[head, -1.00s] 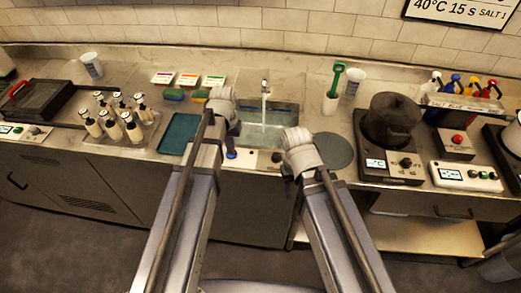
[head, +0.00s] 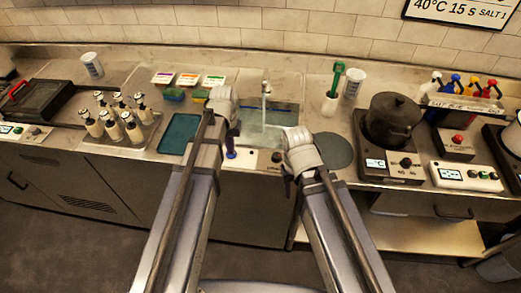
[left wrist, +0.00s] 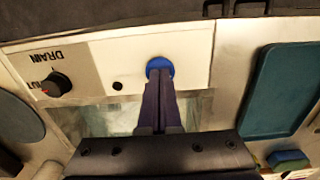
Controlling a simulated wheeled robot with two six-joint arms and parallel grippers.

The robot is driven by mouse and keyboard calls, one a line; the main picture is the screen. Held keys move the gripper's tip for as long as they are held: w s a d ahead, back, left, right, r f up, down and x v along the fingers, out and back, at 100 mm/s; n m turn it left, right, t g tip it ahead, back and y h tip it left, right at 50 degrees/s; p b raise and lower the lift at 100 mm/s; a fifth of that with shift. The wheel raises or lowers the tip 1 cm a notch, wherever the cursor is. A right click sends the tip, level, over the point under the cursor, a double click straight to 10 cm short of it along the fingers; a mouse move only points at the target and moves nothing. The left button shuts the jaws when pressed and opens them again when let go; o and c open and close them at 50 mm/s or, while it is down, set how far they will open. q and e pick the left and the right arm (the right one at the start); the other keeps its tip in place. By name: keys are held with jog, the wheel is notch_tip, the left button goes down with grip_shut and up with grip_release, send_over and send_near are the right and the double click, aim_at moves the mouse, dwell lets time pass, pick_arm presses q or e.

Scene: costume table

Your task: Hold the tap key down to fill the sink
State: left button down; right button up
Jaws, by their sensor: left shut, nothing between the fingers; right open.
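The blue round tap key (left wrist: 160,66) sits on the pale panel at the sink's front and shows small in the head view (head: 231,155). My left gripper (left wrist: 160,80) is shut and empty; its fingertips meet the key and overlap its lower part. The left gripper also shows in the head view (head: 232,147). The metal tap (head: 266,86) stands behind the sink (head: 284,107), with a thin stream below its spout. Water (head: 262,134) shows in the basin, partly hidden by my grippers. My right gripper (head: 288,184) is open in front of the counter.
A drain knob (left wrist: 56,84) is on the same panel, its pointer by the partly visible "SHUT" label. A teal tray (head: 180,134) lies left of the sink, a grey round mat (head: 334,150) right of it. A dark pot (head: 392,115) stands further right.

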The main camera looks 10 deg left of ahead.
pick_arm(q)
notch_tip(320, 180, up, 5)
jog(key=p, duration=0.5)
dwell(0.6)
notch_tip(320, 180, up, 4)
jog(key=p, duration=0.4)
notch_tip(320, 180, down, 7)
jog(key=b, duration=0.6)
jog(key=shift+r+b, duration=0.1)
jog(key=shift+b, duration=0.3)
jog(key=shift+f, duration=0.2)
dwell(1.4)
